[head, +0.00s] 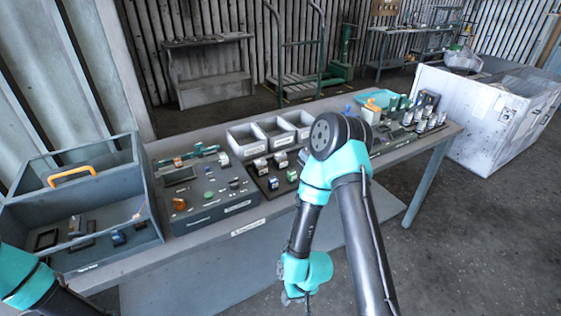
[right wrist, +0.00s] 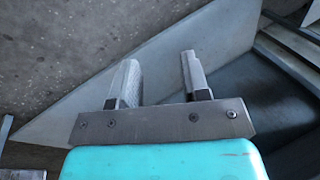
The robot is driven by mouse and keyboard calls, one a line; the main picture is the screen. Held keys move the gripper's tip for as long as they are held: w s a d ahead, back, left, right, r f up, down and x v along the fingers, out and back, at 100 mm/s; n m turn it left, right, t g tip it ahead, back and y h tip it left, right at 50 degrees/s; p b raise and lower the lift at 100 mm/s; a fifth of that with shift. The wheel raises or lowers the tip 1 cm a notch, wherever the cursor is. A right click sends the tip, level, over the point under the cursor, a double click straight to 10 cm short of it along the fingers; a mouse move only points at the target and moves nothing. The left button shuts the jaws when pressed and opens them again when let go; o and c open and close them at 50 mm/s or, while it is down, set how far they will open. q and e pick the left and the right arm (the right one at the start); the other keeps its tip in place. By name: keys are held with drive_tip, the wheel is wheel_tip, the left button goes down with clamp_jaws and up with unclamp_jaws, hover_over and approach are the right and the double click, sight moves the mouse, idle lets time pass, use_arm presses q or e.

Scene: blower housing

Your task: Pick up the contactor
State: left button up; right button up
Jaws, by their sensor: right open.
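Several small block-shaped parts (head: 281,160) stand on a black tray on the bench, left of my right arm's elbow. I cannot tell at this size which part, here or elsewhere on the bench, is the contactor. My right gripper (head: 296,297) hangs low in front of the bench, well away from these parts. In the right wrist view its two fingers (right wrist: 158,70) are apart with nothing between them. Of my left arm only a teal and black link shows at the lower left; its gripper is out of view.
The bench (head: 412,151) also bears three white bins (head: 246,150), a grey panel (head: 215,212) with knobs, and more parts at the right. An open grey toolbox (head: 137,150) with an orange handle stands at the left. A white cabinet (head: 455,120) is right of the bench.

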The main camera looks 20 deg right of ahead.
drive_tip(key=shift+o, duration=0.2)
drive_tip(key=o, duration=0.8)
drive_tip(key=shift+o, duration=0.2)
